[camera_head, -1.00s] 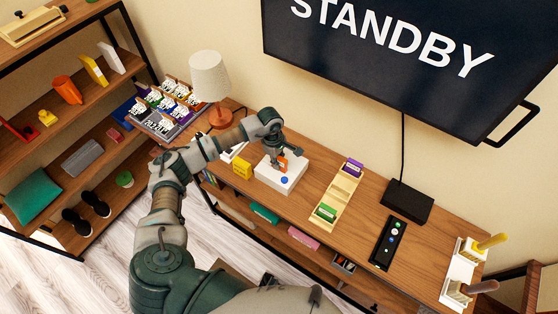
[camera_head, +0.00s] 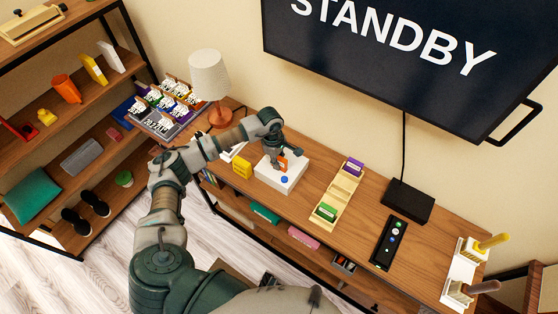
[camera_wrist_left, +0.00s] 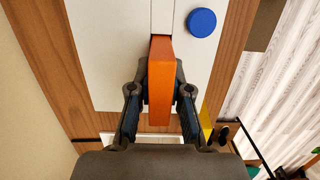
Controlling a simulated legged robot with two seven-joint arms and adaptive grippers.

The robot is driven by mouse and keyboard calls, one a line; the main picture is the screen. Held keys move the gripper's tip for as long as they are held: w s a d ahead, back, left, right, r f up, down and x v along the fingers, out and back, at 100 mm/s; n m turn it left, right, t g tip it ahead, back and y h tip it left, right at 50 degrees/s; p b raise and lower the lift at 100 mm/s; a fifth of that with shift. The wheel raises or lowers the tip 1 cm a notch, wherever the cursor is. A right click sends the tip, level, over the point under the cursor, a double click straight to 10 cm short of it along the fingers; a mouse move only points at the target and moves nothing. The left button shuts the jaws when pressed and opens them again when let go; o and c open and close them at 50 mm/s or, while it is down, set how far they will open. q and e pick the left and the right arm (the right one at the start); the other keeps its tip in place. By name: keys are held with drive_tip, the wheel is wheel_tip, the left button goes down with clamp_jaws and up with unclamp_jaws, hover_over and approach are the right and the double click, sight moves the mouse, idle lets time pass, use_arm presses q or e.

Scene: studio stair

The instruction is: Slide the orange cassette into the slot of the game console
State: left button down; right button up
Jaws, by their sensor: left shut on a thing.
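The white game console (camera_head: 290,181) with a blue button sits on the wooden bench. It also shows in the left wrist view (camera_wrist_left: 100,60), with the blue button (camera_wrist_left: 202,22) at the upper right. The orange cassette (camera_head: 283,164) is upright at the console, between the fingers of my left gripper (camera_head: 277,160). In the left wrist view my left gripper (camera_wrist_left: 160,110) is shut on the orange cassette (camera_wrist_left: 161,75). The cassette's far end meets the line of the slot in the console top; how deep it sits is hidden. My right gripper is not in view.
A yellow cassette (camera_head: 242,167) stands left of the console. A wooden rack (camera_head: 333,200) with green and purple cassettes lies to its right. A lamp (camera_head: 209,78) stands behind at left, and a black controller panel (camera_head: 388,243) lies further right. The screen (camera_head: 410,60) hangs above.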

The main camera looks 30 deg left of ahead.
use_arm(q)
drive_tip(key=c, duration=1)
unclamp_jaws()
drive_tip(key=shift+r, duration=0.1)
drive_tip(key=r, duration=0.4)
drive_tip(key=a+r, duration=0.1)
drive_tip(key=r, duration=0.6)
drive_tip(key=shift+w+a+r, duration=0.2)
drive_tip(key=shift+a+r, duration=0.15)
drive_tip(key=shift+a, duration=0.05)
